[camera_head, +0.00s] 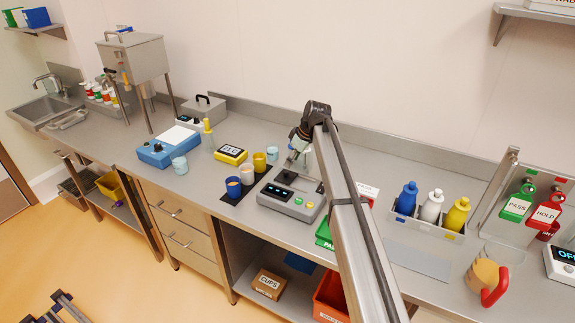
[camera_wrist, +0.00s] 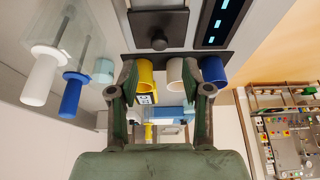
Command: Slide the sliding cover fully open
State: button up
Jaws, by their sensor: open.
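A grey unit (camera_head: 291,196) with a dark display and green and yellow buttons stands on the counter, in the middle of the head view. A plate with a black knob on its top looks like the sliding cover (camera_head: 287,177), though I cannot be sure. The knobbed plate also shows at the top of the wrist view (camera_wrist: 158,22). I cannot tell how far it is open. My gripper (camera_wrist: 160,78) is open and empty, with its two fingers apart below the knob in the wrist picture. In the head view my gripper (camera_head: 298,152) is near the unit's back edge.
Yellow, blue and cream cups (camera_head: 247,174) stand left of the unit. A steel hopper (camera_head: 135,58) on legs and a lidded steel box (camera_head: 203,108) stand farther left. A tray of bottles (camera_head: 430,208) is on the right. Bare counter (camera_head: 400,175) lies behind the tray.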

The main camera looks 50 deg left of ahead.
aim_at(286, 171)
jog(key=p+x, duration=0.1)
jog(key=x, duration=0.4)
jog(key=shift+a+f, duration=0.1)
jog(key=shift+f, duration=0.25)
grip_shut()
